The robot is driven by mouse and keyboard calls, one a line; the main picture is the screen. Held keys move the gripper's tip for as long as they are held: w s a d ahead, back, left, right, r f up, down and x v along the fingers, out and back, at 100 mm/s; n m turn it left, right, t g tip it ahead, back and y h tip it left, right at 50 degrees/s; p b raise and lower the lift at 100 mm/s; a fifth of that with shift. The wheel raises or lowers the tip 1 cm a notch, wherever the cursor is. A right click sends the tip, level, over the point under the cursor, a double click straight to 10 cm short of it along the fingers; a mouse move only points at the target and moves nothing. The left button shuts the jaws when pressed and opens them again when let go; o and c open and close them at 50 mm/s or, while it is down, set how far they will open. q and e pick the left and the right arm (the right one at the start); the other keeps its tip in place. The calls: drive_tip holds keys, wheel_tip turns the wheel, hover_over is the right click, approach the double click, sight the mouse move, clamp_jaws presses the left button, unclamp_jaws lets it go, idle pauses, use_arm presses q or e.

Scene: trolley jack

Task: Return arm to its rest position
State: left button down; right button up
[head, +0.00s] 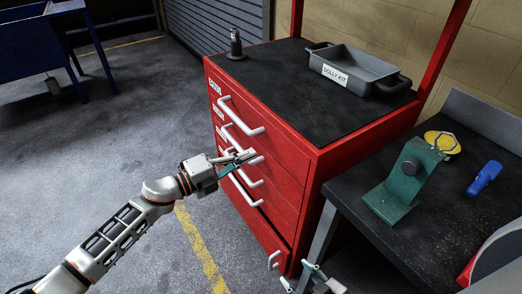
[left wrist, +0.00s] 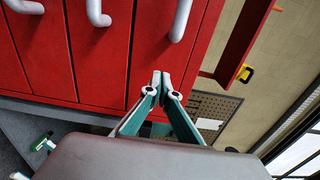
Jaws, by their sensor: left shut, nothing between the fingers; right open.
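My left arm reaches in from the left in the head view. Its gripper (head: 243,158) is in front of the white handles on the red drawer cabinet (head: 335,165). In the left wrist view the left gripper's fingertips (left wrist: 161,78) are together with nothing between them, over the red drawer fronts (left wrist: 100,60). Several white handles (left wrist: 182,20) lie beyond the tips, apart from them. I cannot tell the exact gap to the cabinet. My right gripper (head: 316,276) is open and empty at the bottom edge of the head view, in front of the cabinet's lower corner.
A grey "DOLLY KIT" tray (head: 355,67) and a small dark object (head: 236,45) stand on the cabinet's black top. The dark bench (head: 440,205) at right holds a green stand (head: 408,182), yellow item (head: 442,142) and blue item (head: 484,178).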

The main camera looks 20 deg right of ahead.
use_arm(q)
drive_tip(key=s+a+f+n+t+y, duration=0.3)
drive_tip(key=a+f+n, duration=0.1)
drive_tip(key=a+n, duration=0.25)
drive_tip(key=s+a+f+n+t+y+p, duration=0.1)
drive_tip(key=s+a+f+n+t+y, duration=0.25)
drive_tip(key=a+n, duration=0.3)
drive_tip(key=s+a+f+n+t+y, duration=0.2)
drive_tip(key=s+a+f+n+t, duration=0.15)
drive_tip(key=a+n, duration=0.3)
drive_tip(key=s+a+f+n+g+y, duration=0.4)
drive_tip(key=s+a+f+n+y, duration=0.2)
drive_tip(key=s+a+f+n, duration=0.3)
drive_tip(key=s+a+f+p, duration=0.1)
drive_tip(key=s+a+f, duration=0.3)
drive_tip(key=s, duration=0.3)
drive_tip(key=shift+s+a, duration=0.15)
drive_tip(key=shift+a, duration=0.1)
use_arm(e)
drive_tip(key=shift+w+r, duration=0.15)
drive_tip(key=shift+r, duration=0.45)
